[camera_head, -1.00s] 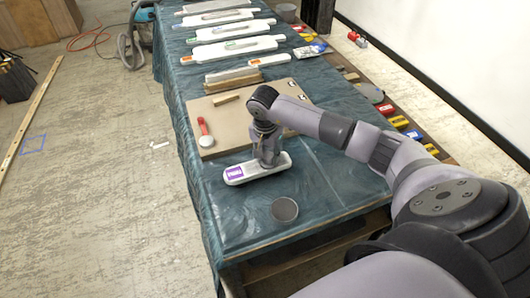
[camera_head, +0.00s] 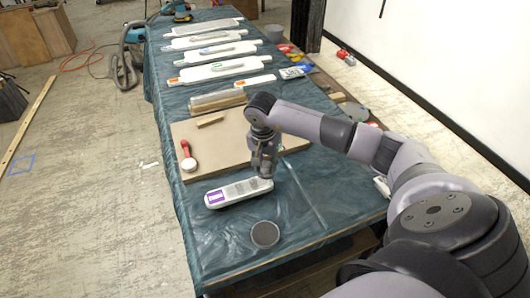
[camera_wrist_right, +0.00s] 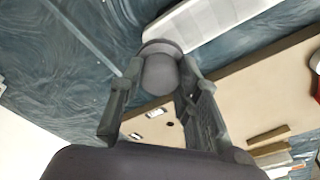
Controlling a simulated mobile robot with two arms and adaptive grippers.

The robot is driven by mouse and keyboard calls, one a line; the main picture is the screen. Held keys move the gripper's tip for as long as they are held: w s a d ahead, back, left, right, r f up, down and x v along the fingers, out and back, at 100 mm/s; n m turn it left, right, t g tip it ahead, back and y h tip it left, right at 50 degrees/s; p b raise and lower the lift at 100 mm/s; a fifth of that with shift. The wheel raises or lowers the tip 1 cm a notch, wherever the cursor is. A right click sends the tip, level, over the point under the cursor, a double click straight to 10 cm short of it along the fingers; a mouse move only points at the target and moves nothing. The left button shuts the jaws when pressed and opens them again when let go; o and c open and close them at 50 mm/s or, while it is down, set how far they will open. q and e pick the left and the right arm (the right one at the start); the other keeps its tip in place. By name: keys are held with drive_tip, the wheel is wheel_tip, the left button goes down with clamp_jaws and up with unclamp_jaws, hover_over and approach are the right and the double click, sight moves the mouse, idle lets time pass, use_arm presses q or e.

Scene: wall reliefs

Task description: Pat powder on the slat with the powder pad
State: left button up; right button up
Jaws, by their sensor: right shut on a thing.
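The slat (camera_head: 238,191) is a long white piece with a purple label at its left end, lying on the teal-covered table; it also shows in the right wrist view (camera_wrist_right: 215,18). My right gripper (camera_head: 264,168) is over the slat's right end. It is shut on a round dark grey pad (camera_wrist_right: 160,72), which I take as the powder pad; the fingers stand on both sides of it. In the wrist view the pad overlaps the slat's near end. I cannot tell whether they touch. My left gripper is not in view.
A round dark disc (camera_head: 265,234) lies in front of the slat. A beige board (camera_head: 222,140) lies behind, with a red-handled tool (camera_head: 188,158) on it. Several white slats (camera_head: 220,69) lie farther back. The table's front corner is clear.

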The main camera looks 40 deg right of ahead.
drive_tip(key=shift+r, duration=0.65)
drive_tip(key=shift+d+r+p, duration=0.15)
drive_tip(key=shift+r+p, duration=0.5)
drive_tip(key=shift+r, duration=0.05)
drive_tip(key=shift+r+p, duration=0.3)
drive_tip(key=shift+r, duration=0.5)
drive_tip(key=shift+f, duration=0.1)
